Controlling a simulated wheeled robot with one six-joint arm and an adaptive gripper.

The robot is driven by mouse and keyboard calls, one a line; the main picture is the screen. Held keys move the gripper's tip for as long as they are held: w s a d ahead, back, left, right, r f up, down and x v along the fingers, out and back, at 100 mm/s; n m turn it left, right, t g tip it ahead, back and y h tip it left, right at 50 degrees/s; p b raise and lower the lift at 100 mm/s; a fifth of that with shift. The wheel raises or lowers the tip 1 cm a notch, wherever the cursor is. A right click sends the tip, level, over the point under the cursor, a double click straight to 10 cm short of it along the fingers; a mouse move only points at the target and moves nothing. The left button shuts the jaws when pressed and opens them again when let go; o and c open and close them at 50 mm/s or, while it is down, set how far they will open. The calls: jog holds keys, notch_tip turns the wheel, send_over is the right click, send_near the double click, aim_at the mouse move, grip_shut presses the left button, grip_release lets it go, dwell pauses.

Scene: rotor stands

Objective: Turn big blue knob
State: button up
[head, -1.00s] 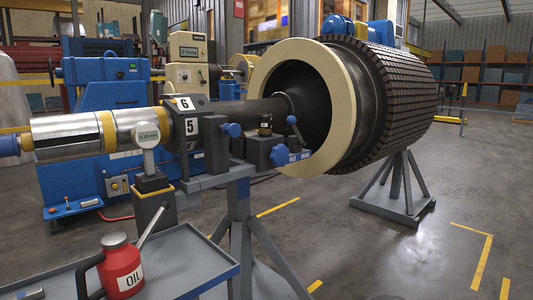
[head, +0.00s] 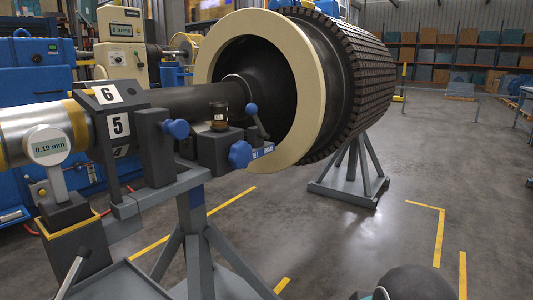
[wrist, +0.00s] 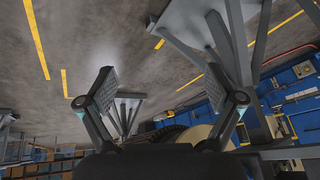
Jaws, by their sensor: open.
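The big blue knob (head: 240,154) is on the front of a dark block at the shaft support, beside the rotor's cream ring. A smaller blue knob (head: 180,129) is to its left, a little higher on the grey bracket. A small blue-tipped lever (head: 252,110) stands to the right of the block. My gripper (wrist: 162,66) is open and empty in the wrist view, its two fingers spread over floor and stand legs. The big knob cannot be made out in the wrist view.
The grey stand (head: 193,240) carries the bracket below the knobs. A gauge (head: 48,145) reading 0.19 mm is at left. The large rotor (head: 350,80) rests on another stand (head: 348,188). Concrete floor (head: 400,225) with yellow lines is open at right.

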jog(key=w+a+r+m+y, duration=0.3)
jog(key=w+a+m+y, duration=0.1)
jog(key=w+a+m, duration=0.2)
jog(key=m+t+y, duration=0.6)
jog(key=m+y, duration=0.3)
jog(key=m, duration=0.7)
send_near(245, 156)
jog(key=p+x, duration=0.1)
jog(key=x, duration=1)
jog(key=shift+w+a, duration=0.1)
jog(key=shift+a, duration=0.05)
jog(key=c, duration=1.2)
